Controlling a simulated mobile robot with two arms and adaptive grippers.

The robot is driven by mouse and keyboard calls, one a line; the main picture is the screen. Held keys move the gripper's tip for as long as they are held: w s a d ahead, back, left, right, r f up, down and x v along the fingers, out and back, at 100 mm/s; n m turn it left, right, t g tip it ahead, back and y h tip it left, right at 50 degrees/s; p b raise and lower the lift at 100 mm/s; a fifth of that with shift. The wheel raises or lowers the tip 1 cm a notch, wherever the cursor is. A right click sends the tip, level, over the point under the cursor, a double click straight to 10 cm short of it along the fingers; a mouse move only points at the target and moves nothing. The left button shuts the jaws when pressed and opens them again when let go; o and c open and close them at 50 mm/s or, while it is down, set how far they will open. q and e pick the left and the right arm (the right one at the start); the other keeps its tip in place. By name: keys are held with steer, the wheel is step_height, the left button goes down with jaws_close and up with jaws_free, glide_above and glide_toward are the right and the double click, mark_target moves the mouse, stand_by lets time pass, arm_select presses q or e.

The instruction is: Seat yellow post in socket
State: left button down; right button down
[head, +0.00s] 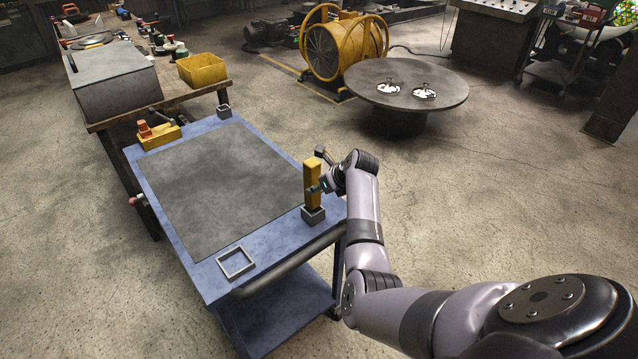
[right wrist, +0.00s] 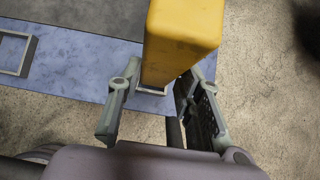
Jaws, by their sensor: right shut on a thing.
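The yellow post (head: 313,183) stands upright at the right edge of the blue cart, directly over the small grey square socket (head: 313,215). Its lower end meets the socket's top; I cannot tell how deep it sits. My right gripper (head: 320,186) is shut on the post from the right side. In the right wrist view the post (right wrist: 180,40) rises between the two fingers (right wrist: 160,104), and part of the socket rim (right wrist: 150,91) shows below it. My left gripper is not in view.
A yellow block with an orange part (head: 158,134) sits far left. A round table (head: 400,90) stands behind.

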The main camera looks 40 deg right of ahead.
mark_target(317, 202)
steer(key=shift+f, duration=0.15)
stand_by(0.7)
steer(key=shift+p, duration=0.55)
stand_by(0.4)
steer(key=shift+p, duration=0.5)
stand_by(0.5)
steer(key=shift+p, duration=0.45)
steer(key=shift+f+b, duration=1.45)
steer(key=shift+f, duration=1.55)
